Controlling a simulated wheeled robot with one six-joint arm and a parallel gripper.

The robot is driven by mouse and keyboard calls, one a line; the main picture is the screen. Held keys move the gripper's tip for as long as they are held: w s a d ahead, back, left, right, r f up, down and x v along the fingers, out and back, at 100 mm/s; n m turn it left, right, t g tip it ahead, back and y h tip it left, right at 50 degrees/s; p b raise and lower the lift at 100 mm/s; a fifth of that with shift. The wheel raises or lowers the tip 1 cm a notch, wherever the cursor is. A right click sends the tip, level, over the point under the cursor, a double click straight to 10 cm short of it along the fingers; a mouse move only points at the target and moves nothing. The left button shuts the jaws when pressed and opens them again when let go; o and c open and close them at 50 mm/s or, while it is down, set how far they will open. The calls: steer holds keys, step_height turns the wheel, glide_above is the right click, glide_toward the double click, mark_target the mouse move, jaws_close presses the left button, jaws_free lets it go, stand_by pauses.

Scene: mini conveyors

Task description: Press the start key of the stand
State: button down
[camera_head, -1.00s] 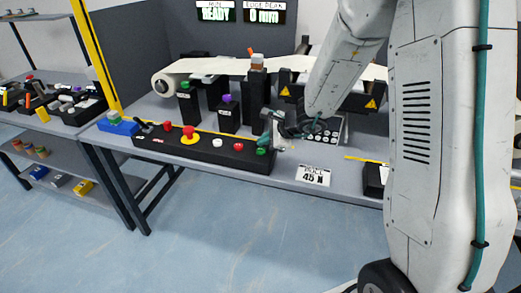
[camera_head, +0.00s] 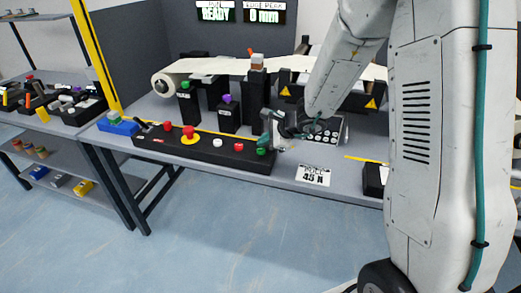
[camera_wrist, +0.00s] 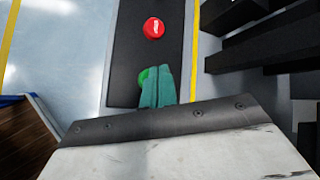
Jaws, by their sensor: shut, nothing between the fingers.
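A long black control panel (camera_head: 205,149) lies along the front of the table. Its green button (camera_head: 262,151) sits at the right end, beside a red button (camera_head: 239,147). My gripper (camera_head: 264,139) is shut and empty, its teal fingertips just above the green button. In the wrist view the green button (camera_wrist: 143,76) is partly hidden behind the fingers (camera_wrist: 160,84), and a red button (camera_wrist: 154,28) shows farther along the panel. I cannot tell whether the fingertips touch the green button. The left screen (camera_head: 216,12) reads READY.
A white button (camera_head: 217,143) and a red mushroom knob (camera_head: 189,134) are farther left on the panel. Black posts with a green knob (camera_head: 185,84) and a purple knob (camera_head: 227,98) stand behind it. A "45 N" card (camera_head: 313,175) lies right of the panel.

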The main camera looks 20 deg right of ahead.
mark_target(264, 151)
steer(key=shift+f, duration=0.1)
steer(key=shift+f, duration=0.3)
steer(key=shift+f, duration=0.45)
stand_by(0.6)
steer(key=shift+r, duration=0.9)
steer(key=shift+r, duration=2.5)
